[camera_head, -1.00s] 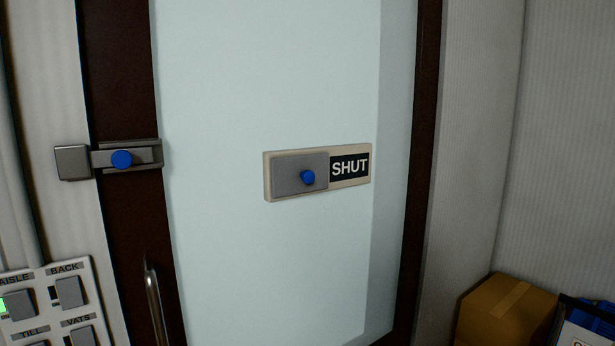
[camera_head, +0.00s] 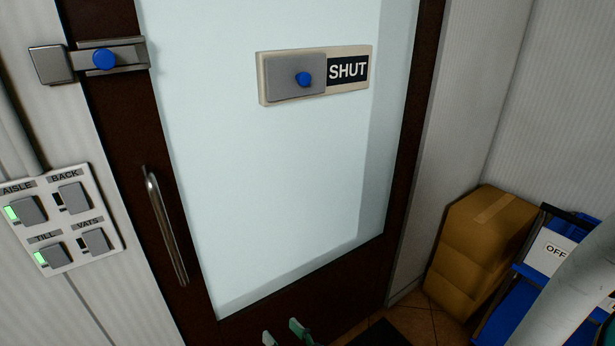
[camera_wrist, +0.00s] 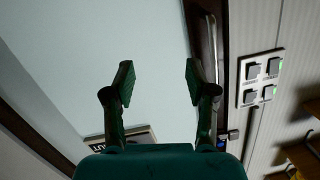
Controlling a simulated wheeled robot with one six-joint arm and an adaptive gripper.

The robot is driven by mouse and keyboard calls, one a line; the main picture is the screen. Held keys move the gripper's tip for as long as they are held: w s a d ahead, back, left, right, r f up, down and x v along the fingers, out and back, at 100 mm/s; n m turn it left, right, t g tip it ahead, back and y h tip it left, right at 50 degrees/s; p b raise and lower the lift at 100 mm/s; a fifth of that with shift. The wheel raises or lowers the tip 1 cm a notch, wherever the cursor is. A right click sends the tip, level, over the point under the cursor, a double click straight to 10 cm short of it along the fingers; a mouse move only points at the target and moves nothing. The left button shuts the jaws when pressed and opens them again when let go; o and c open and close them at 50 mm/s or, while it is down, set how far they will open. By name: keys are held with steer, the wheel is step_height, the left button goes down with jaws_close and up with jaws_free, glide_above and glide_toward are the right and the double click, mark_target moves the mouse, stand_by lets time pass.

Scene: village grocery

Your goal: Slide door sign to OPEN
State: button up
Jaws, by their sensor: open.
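The door sign (camera_head: 314,75) is a cream plate on the glass door. Its grey slider (camera_head: 285,80) with a blue knob (camera_head: 304,79) covers the left part, and the word SHUT (camera_head: 348,70) shows on the right. My gripper (camera_head: 284,334) is at the bottom edge of the head view, below the sign and well apart from it. In the wrist view my gripper (camera_wrist: 159,84) is open and empty, with glass beyond it. Part of the sign (camera_wrist: 140,137) shows there, partly hidden behind the gripper.
A door bolt (camera_head: 104,60) with a blue knob and a metal handle (camera_head: 165,225) are on the door's left side. A switch panel (camera_head: 59,220) is on the left wall. Stacked boxes (camera_head: 480,245) and a blue rack (camera_head: 515,295) stand at right.

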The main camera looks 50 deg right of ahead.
steer(key=w+d+r, duration=0.8)
steer(key=d+r, duration=0.1)
steer(key=r, duration=0.1)
steer(key=n+t+h, duration=0.1)
steer(key=n+h, duration=0.1)
glide_toward(306, 78)
steer(key=x, duration=0.9)
steer(key=shift+w, duration=0.2)
steer(key=shift+d, duration=0.1)
jaws_close()
